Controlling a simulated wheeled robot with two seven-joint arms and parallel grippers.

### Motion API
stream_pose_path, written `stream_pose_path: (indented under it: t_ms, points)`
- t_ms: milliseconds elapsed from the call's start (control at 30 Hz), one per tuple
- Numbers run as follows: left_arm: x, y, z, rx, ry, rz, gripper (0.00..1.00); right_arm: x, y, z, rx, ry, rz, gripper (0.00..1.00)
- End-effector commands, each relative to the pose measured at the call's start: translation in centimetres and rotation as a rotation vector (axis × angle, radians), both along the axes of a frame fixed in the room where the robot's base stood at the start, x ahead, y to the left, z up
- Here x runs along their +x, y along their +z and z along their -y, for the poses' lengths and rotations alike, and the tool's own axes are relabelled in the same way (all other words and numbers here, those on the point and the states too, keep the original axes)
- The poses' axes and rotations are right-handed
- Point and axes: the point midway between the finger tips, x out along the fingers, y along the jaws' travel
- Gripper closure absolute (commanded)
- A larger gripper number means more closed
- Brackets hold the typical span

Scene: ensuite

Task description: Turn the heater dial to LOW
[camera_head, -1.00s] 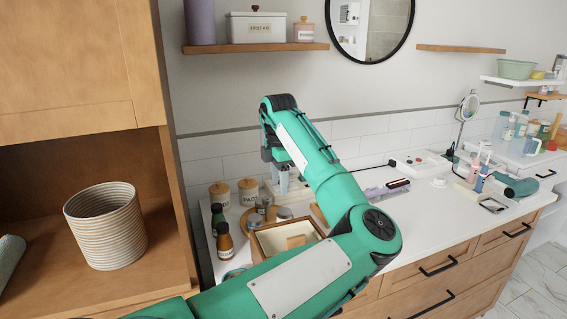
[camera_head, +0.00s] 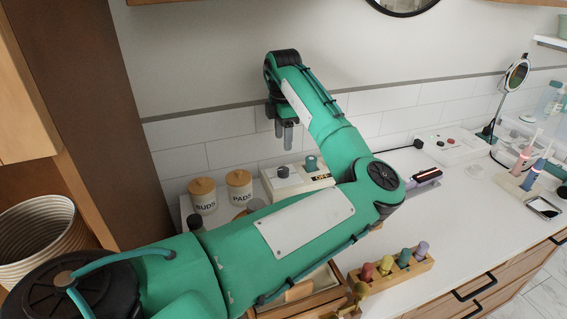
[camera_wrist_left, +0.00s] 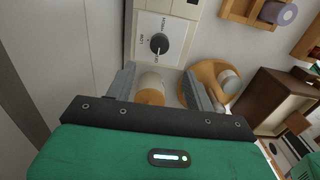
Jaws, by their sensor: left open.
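The heater is a white box (camera_head: 318,181) at the back of the counter, with a black dial (camera_head: 283,172) on top. In the left wrist view the dial (camera_wrist_left: 159,44) sits on the white panel (camera_wrist_left: 180,8), with small printed labels around it. A pale mark on the dial seems to face the lower label, near OFF, but it is small. My left gripper (camera_head: 284,134) is open and empty, pointing down above the heater. In the left wrist view its fingers (camera_wrist_left: 158,85) are apart, with the dial beyond them and not between them. My right gripper is out of view.
Jars marked BUDS (camera_head: 203,196) and PADS (camera_head: 239,187) stand left of the heater. A wooden rack of colored bottles (camera_head: 392,272) is at the front. A hair tool (camera_head: 425,178) lies to the right.

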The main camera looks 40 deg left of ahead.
Motion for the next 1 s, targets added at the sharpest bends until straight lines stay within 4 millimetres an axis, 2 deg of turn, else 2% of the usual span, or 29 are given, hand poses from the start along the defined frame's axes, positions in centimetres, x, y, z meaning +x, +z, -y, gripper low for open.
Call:
stream_pose_path:
  t_ms: [100,300,500,700,933,1000]
  points:
    - [-0.1,-2.7,0.1,0.0,0.0,-0.004,0.46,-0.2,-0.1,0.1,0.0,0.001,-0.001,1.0]
    - [0.0,-6.8,0.0,-0.001,0.0,-0.003,0.46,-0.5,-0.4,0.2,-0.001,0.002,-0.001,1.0]
    - [0.0,-9.5,0.0,0.0,0.0,-0.001,0.46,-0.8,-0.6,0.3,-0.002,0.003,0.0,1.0]
    - [0.0,-10.5,0.0,-0.001,0.001,0.0,0.46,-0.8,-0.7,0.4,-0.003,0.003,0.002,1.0]
    - [0.0,-10.5,0.0,0.0,0.0,0.0,0.46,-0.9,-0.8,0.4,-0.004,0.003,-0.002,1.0]
    - [0.0,-10.5,0.0,0.0,0.0,0.0,0.6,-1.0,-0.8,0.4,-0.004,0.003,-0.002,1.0]
